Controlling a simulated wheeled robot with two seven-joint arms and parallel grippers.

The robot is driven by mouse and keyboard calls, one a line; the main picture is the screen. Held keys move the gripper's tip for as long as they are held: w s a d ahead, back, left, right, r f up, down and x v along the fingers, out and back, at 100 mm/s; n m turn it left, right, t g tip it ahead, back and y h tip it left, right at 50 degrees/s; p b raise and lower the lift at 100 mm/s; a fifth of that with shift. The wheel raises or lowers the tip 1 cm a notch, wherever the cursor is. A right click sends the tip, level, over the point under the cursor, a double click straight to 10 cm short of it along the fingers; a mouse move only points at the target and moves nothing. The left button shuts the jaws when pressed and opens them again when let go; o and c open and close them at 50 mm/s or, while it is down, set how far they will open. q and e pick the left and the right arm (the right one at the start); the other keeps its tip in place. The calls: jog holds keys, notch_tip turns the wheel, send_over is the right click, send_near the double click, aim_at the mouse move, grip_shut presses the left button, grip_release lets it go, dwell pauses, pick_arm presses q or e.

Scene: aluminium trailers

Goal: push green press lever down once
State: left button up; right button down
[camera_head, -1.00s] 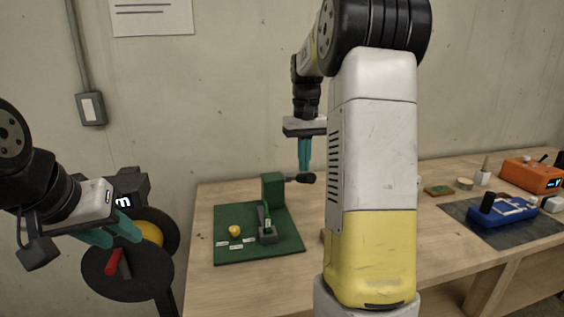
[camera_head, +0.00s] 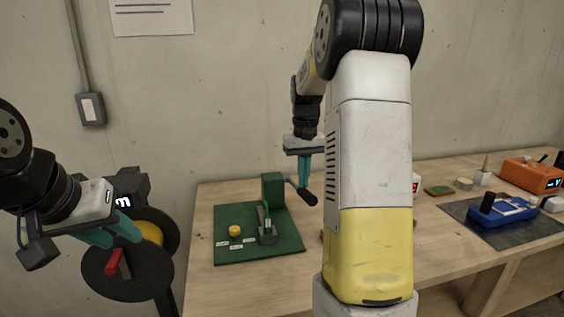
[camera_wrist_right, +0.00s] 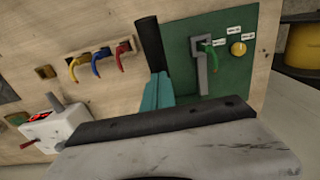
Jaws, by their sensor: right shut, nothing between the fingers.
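The green press (camera_head: 273,190) stands at the back of a dark green mat (camera_head: 228,252) on the table. Its lever with a black handle (camera_head: 307,196) slopes down to the right. My right gripper (camera_head: 304,184) is shut and empty, pointing down, with its teal fingertips at the lever just above the black handle. In the right wrist view the black handle (camera_wrist_right: 149,43) lies right at the teal fingers (camera_wrist_right: 158,93); the fingers partly hide the lever.
Yellow, blue and red hooks (camera_wrist_right: 97,62) and a white box (camera_wrist_right: 65,128) show in the right wrist view. A blue device (camera_head: 503,210) and an orange box (camera_head: 532,175) stand at the right.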

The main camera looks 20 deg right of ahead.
aim_at(303, 190)
jog(key=shift+f, duration=1.95)
notch_tip(303, 190, up, 17)
jog(key=shift+f, duration=0.2)
dwell(0.7)
jog(key=shift+d, duration=0.1)
